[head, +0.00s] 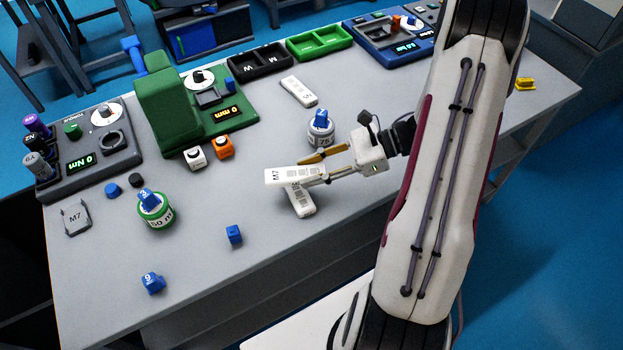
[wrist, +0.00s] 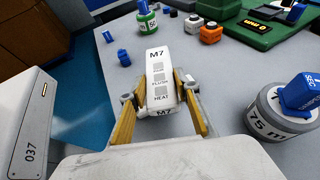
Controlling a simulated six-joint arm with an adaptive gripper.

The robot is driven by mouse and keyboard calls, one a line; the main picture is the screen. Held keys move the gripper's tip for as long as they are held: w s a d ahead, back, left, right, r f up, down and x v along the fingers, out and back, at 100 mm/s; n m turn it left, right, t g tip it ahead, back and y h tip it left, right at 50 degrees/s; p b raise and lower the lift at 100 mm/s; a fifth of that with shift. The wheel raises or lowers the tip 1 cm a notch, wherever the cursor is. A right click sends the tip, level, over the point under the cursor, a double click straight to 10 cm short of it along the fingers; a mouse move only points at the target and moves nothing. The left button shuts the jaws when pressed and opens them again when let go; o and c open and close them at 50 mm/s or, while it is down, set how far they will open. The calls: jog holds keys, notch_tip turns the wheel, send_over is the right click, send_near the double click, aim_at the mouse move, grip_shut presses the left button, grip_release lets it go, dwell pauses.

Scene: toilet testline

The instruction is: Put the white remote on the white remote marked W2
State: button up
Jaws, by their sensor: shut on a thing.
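My gripper (head: 312,168) is shut on a white remote (head: 287,175) near the middle of the table. The held remote's label reads M7. In the wrist view it (wrist: 159,75) lies between the yellow fingers (wrist: 160,92), with buttons and M7 facing up. A second white remote (head: 301,204) shows just under and beyond its edge in the head view, crossing it at an angle. Its label is partly hidden, and I cannot tell whether the two touch. A third white remote (head: 299,90) lies farther back, its mark too small to read. A flat grey plate marked M7 (head: 76,217) lies at the left.
A weight with a blue knob (head: 320,130) stands close behind my gripper. A green-ringed weight (head: 155,210) and blue cubes (head: 234,235) lie to the left. A green device (head: 200,105) and black and green trays (head: 319,42) stand at the back. The front middle is clear.

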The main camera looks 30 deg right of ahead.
jog(key=shift+f, duration=2.05)
jog(key=shift+f, duration=0.15)
jog(key=o, duration=1.1)
jog(key=shift+o, duration=0.2)
jog(key=v, duration=1.2)
jog(key=shift+r, duration=0.25)
jog(key=shift+w, duration=0.2)
